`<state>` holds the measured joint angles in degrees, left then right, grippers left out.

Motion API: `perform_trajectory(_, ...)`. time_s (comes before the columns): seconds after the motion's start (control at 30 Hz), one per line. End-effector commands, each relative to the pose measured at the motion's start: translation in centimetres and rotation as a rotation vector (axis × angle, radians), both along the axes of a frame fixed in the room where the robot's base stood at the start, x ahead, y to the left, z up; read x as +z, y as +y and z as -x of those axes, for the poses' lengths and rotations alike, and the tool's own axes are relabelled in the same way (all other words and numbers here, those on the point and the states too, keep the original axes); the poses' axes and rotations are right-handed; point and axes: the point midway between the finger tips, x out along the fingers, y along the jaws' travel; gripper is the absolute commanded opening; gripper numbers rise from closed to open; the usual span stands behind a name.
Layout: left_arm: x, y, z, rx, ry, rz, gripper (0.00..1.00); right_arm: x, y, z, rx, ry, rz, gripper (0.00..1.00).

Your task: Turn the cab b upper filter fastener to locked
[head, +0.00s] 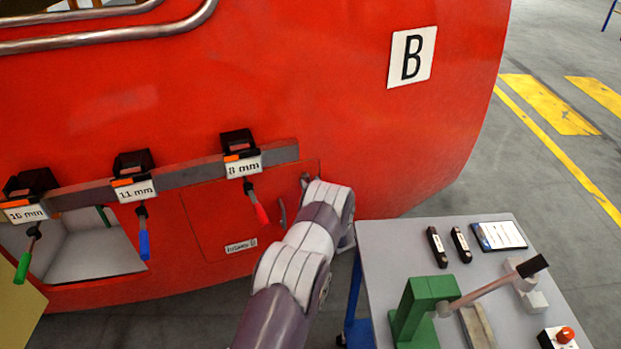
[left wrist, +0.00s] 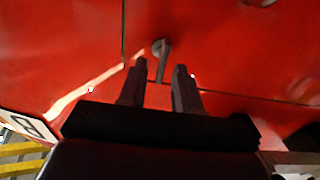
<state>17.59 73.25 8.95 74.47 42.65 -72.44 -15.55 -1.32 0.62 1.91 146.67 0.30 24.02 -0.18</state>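The upper filter fastener is a small grey lever with a round hub (left wrist: 161,46) near a corner of the red filter panel. It also shows in the head view (head: 306,181), just past the end of my left arm, by the panel (head: 215,215) labelled as a filter. My left gripper (left wrist: 160,67) is open. Its two dark fingers point at the fastener, and the lever's end lies in the gap between them. I cannot tell whether either finger touches it. In the head view my left arm hides most of its gripper. My right gripper is not in view.
Tools marked 16 mm (head: 26,214), 11 mm (head: 134,190) and 8 mm (head: 243,167) hang on a grey rail left of my arm. A grey handle (head: 283,212) is on the panel. A table (head: 385,240) with a green fixture (head: 425,305) stands close on the right.

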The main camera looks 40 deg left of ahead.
Motion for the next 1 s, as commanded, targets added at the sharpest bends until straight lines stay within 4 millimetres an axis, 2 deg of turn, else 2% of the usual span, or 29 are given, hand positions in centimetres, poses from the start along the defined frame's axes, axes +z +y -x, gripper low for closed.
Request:
perform_trajectory(0.2, 0.0, 1.7, -1.1, -0.001, -0.001, 0.001, 0.33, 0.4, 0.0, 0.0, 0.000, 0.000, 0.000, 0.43)
perform_trajectory(0.47, 0.0, 1.8, -1.2, -0.002, 0.001, 0.001, 0.33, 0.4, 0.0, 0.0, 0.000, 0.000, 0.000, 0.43)
perform_trajectory(0.6, 0.0, 1.8, -1.2, -0.002, 0.001, 0.001, 0.00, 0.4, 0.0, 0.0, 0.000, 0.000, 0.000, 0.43)
perform_trajectory(1.0, -0.2, 1.8, -1.3, -0.001, 0.036, -0.023, 0.00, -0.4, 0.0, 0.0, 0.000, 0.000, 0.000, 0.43)
